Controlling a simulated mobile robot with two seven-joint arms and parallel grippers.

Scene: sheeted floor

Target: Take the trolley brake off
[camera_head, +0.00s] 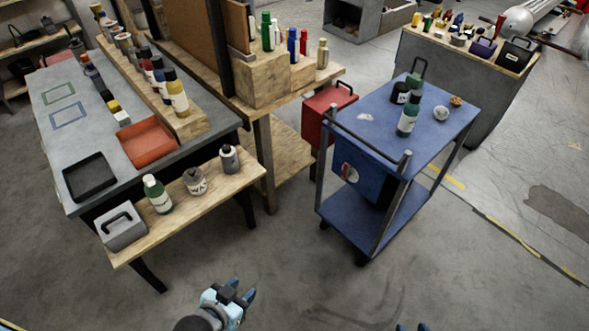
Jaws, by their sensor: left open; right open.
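The blue trolley (440,112) stands right of centre, with a top deck, a lower shelf (345,224) and a dark rail at its near-left end. A blue box (368,188) hangs between the decks and bears a round red-and-white dial (349,173). I cannot tell whether this dial is the brake, or how the brake is set. My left gripper (242,289) is open and empty over the floor, in front of the trolley and to its left. My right gripper (412,327) is open; only its fingertips show at the bottom edge, apart from the trolley.
A green-and-white bottle (408,118), a dark jar and small items stand on the trolley top. A red case (322,119) stands close behind its left side. A wooden bench (215,196) with bottles and a grey box is at left. The floor before the trolley is clear.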

